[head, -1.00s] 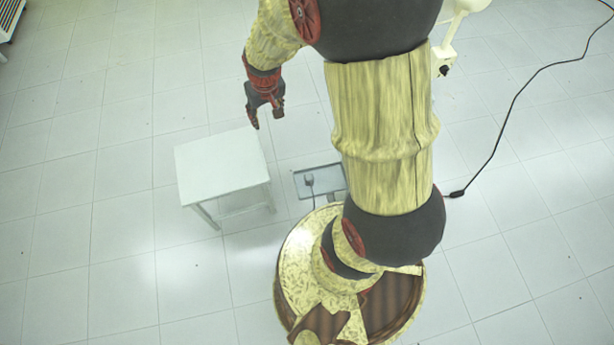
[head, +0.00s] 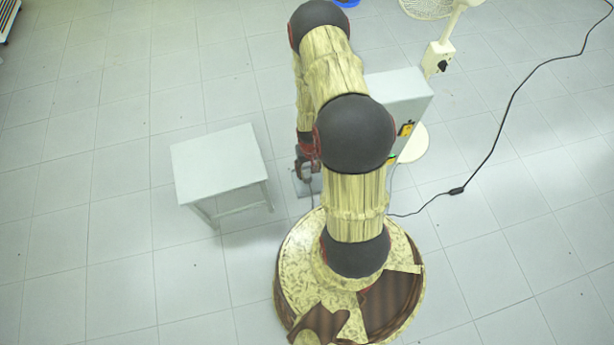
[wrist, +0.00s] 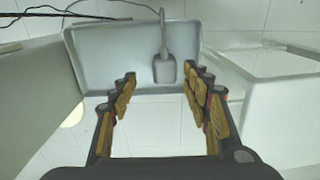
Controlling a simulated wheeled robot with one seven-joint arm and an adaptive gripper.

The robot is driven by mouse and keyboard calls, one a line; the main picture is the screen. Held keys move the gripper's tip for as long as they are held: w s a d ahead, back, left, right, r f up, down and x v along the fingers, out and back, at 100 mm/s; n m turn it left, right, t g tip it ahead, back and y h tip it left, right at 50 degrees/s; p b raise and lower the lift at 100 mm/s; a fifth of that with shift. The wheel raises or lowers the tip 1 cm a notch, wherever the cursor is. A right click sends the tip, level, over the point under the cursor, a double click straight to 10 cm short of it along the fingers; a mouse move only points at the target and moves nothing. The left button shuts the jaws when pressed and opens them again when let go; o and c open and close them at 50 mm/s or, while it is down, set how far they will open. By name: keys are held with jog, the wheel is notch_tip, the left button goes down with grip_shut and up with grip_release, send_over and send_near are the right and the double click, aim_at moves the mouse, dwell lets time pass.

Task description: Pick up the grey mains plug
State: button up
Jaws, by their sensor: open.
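The grey mains plug (wrist: 164,70) lies in a shallow grey tray (wrist: 100,50) in the wrist view, with its cord running up over the tray's far edge. My gripper (wrist: 160,82) is open and empty, its fingers spread to either side of the plug in the picture. I cannot tell how far above the plug the fingertips are. In the head view my gripper (head: 308,168) is low over the tray (head: 299,188), between the stool and the cabinet. It hides the plug there.
A white stool (head: 217,158) stands close left of my gripper. A pale cabinet (head: 400,90) stands close on the right. A fan (head: 438,58) is behind it. A black cable (head: 510,110) crosses the floor at right. The tiled floor at left is clear.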

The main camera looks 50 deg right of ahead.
aim_at(307, 174)
jog(key=f+b, duration=0.2)
jog(key=f, duration=0.3)
jog(key=shift+w+a+f+b, duration=0.1)
jog(key=shift+w+a+b, duration=0.15)
jog(key=shift+w+b, duration=0.15)
jog(key=c, duration=0.3)
grip_shut()
